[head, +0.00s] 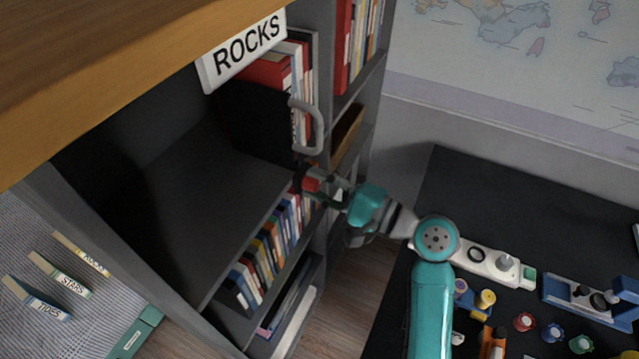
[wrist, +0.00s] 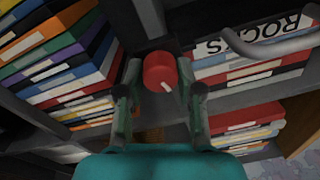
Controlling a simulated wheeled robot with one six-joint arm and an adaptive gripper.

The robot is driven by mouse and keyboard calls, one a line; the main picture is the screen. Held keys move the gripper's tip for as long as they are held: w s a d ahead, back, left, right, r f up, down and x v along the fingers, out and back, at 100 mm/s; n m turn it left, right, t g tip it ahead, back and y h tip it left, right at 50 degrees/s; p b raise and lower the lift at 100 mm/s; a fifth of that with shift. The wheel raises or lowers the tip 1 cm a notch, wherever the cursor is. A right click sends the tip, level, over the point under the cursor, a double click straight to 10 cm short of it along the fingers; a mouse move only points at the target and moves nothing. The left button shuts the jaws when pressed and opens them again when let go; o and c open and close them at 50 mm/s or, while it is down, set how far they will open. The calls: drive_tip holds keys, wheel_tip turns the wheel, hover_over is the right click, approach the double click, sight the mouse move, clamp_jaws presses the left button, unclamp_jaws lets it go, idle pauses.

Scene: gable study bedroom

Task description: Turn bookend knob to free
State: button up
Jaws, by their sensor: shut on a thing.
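The red bookend knob (wrist: 160,72) sits between the two fingers of my gripper (wrist: 160,80) in the wrist view. A pale pointer line on it points toward the lower right of that view. My gripper is shut on the knob, one finger on each side. In the head view the knob (head: 310,184) shows at the shelf's front edge, partly covered by my gripper (head: 318,188). The black bookend (head: 262,120) stands on the shelf above, against red and white books, with a grey curved handle (head: 318,128). The handle also shows in the wrist view (wrist: 285,45).
A ROCKS sign (head: 245,50) hangs above the bookend. The shelf (head: 205,180) left of it is bare. Books (head: 262,255) fill the shelf below. Books labelled TIDES (head: 45,310) and STARS (head: 68,284) lie at lower left. A dark desk (head: 500,215) holds small items.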

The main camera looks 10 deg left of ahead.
drive_tip(key=n, duration=0.7)
drive_tip(key=shift+n, duration=0.3)
drive_tip(key=n, duration=0.3)
drive_tip(key=shift+n+g+y, duration=0.3)
drive_tip(key=shift+n, duration=0.1)
drive_tip(key=shift+w+f+n, duration=0.1)
drive_tip(key=shift+n, duration=1.8)
drive_tip(key=o, duration=1.2)
drive_tip(key=shift+d, duration=0.1)
drive_tip(key=v, duration=1.2)
